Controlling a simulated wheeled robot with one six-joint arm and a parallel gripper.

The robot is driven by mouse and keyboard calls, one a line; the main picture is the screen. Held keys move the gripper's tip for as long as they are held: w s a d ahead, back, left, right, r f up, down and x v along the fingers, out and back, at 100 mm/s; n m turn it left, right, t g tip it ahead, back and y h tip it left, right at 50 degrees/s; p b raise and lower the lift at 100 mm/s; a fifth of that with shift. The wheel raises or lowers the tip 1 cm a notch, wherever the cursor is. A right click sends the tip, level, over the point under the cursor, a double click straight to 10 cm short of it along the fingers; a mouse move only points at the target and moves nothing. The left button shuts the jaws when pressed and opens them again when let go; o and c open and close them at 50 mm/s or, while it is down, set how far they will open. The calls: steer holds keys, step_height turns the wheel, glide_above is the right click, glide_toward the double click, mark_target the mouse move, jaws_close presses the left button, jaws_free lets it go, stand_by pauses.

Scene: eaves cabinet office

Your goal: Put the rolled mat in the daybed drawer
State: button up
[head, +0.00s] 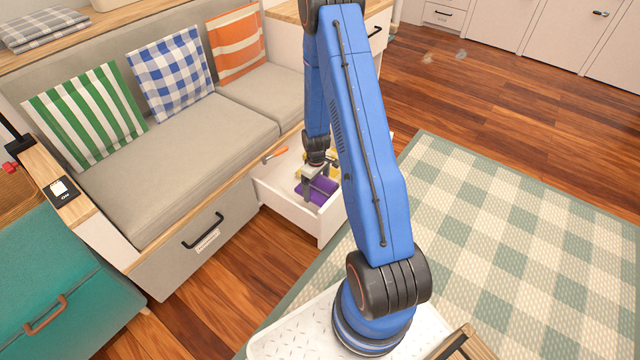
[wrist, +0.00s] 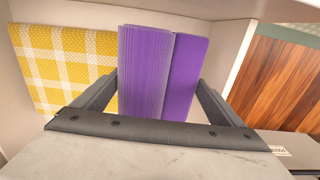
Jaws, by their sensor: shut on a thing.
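The rolled mat (wrist: 158,75) is purple and sits between the two fingers of my gripper (wrist: 155,100), which is shut on it. In the head view the purple mat (head: 318,191) is at the open daybed drawer (head: 290,213), within its walls. My gripper (head: 318,180) reaches down into the drawer from above, and my arm hides the drawer's right part. I cannot tell whether the mat touches the drawer floor.
A yellow checked cloth (wrist: 65,60) lies in the drawer beside the mat. An orange-handled item (head: 275,154) is at the drawer's left. The daybed (head: 180,165) with cushions stands behind. A green checked rug (head: 500,240) covers the floor at right.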

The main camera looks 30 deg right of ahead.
mark_target(317, 209)
steer(key=shift+f, duration=5.8)
steer(key=o, duration=1.2)
steer(key=shift+f, duration=0.1)
